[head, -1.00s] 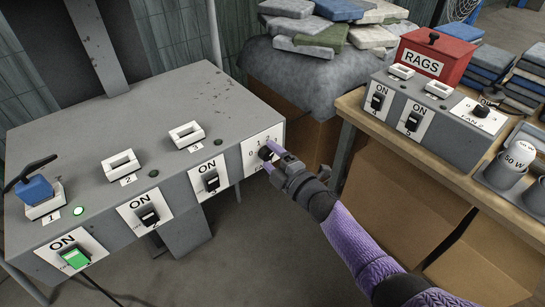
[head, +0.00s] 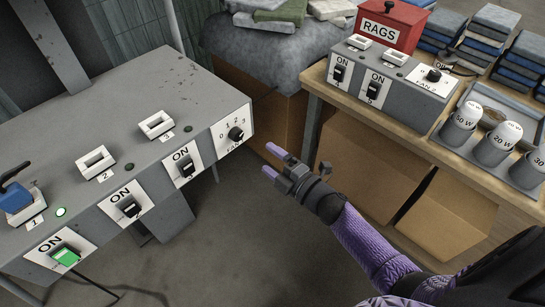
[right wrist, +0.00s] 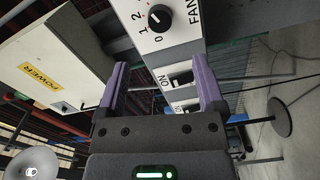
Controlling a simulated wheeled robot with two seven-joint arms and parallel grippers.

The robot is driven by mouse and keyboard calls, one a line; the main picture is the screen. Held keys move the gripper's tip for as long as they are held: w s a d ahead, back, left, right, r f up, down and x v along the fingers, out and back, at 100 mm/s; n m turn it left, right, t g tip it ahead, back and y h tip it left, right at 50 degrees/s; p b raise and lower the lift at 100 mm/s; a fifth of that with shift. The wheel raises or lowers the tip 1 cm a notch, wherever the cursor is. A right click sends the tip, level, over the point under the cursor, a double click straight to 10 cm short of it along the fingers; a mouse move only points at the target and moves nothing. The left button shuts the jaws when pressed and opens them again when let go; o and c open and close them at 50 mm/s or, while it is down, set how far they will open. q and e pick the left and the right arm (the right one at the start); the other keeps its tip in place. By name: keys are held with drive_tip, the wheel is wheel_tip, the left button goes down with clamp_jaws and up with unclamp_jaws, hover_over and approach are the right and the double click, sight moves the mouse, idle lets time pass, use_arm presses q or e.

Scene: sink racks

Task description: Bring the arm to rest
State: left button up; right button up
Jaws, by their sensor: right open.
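My right gripper (head: 272,160) is open and empty, with purple fingers. It hangs in the free space in front of the grey switch panel, apart from the fan knob (head: 236,134). In the right wrist view the open fingers (right wrist: 160,90) stand clear of the panel, with the black fan knob (right wrist: 159,18) above them. My left gripper is not in view.
The grey switch box (head: 130,115) holds a lit green switch (head: 66,256), several black switches and a blue plug (head: 15,198) at left. A wooden bench (head: 400,135) at right bears a second switch box, a red rags box (head: 393,24) and bulbs in cups.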

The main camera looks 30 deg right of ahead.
drive_tip(key=s+d+f+m+g+h+p, duration=0.25)
drive_tip(key=s+f+m+g+h, duration=0.55)
drive_tip(key=s+f, duration=1.2)
drive_tip(key=s+f+m+g, duration=0.3)
drive_tip(key=s+m+g, duration=0.1)
drive_tip(key=s, duration=0.8)
drive_tip(key=s+f+m+g+y, duration=0.1)
drive_tip(key=s+f+m+g, duration=0.2)
drive_tip(key=s, duration=1)
drive_tip(key=m+g, duration=0.2)
drive_tip(key=shift+d+f+g, duration=0.15)
drive_tip(key=shift+f+g, duration=0.05)
drive_tip(key=shift+g, duration=0.1)
